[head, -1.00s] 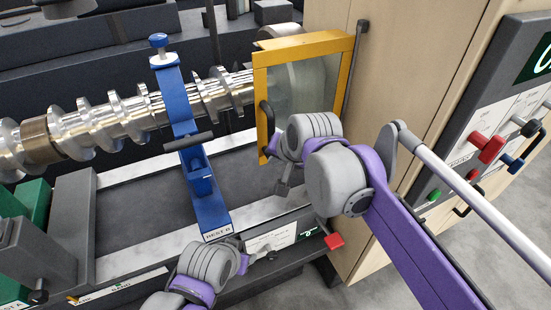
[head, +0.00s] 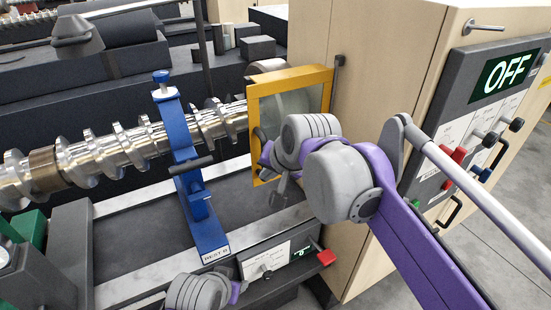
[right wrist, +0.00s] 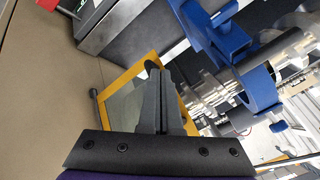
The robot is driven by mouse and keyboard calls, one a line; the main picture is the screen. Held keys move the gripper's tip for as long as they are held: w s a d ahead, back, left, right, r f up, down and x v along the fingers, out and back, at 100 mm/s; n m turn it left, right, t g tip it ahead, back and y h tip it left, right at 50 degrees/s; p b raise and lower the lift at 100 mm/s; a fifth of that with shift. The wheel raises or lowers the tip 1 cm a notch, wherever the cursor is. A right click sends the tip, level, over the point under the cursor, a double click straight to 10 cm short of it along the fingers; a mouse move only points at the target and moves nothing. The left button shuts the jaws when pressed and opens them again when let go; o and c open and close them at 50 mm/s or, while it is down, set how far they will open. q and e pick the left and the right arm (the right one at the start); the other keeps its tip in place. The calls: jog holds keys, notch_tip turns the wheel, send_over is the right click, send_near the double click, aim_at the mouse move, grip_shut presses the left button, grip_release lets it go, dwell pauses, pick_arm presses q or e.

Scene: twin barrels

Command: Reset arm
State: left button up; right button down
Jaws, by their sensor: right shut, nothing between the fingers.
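My right arm reaches in from the lower right of the head view, and its gripper (head: 279,192) hangs in front of the yellow-framed clear guard (head: 265,131), above the machine bed. In the right wrist view the two dark fingers (right wrist: 157,92) are together and hold nothing. The yellow guard (right wrist: 148,58) shows behind them; whether they touch it is not clear. A grey and purple part of my left arm shows at the bottom edge of the head view; its gripper is outside the picture.
A shiny screw shaft (head: 105,152) runs through a blue rest (head: 196,205) left of the guard. A wooden cabinet (head: 372,70) stands close to my right arm, with a control panel (head: 480,115) reading OFF. A red handle (head: 326,256) sticks out at the bed's front.

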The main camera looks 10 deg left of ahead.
jog(key=s+d+f+h, duration=0.1)
jog(key=s+d+f, duration=0.15)
jog(key=d, duration=0.35)
jog(key=s+d+f+t+h, duration=0.1)
jog(key=d+f, duration=0.3)
jog(key=d, duration=0.3)
jog(key=s+d+f+h, duration=0.1)
jog(key=s+d+f, duration=0.15)
jog(key=d, duration=0.35)
jog(key=s+d+f+h, duration=0.2)
jog(key=s+d+f, duration=0.7)
jog(key=d+f, duration=0.2)
jog(key=shift+s+d+f, duration=0.2)
jog(key=shift+d+f, duration=0.1)
jog(key=shift+f, duration=0.45)
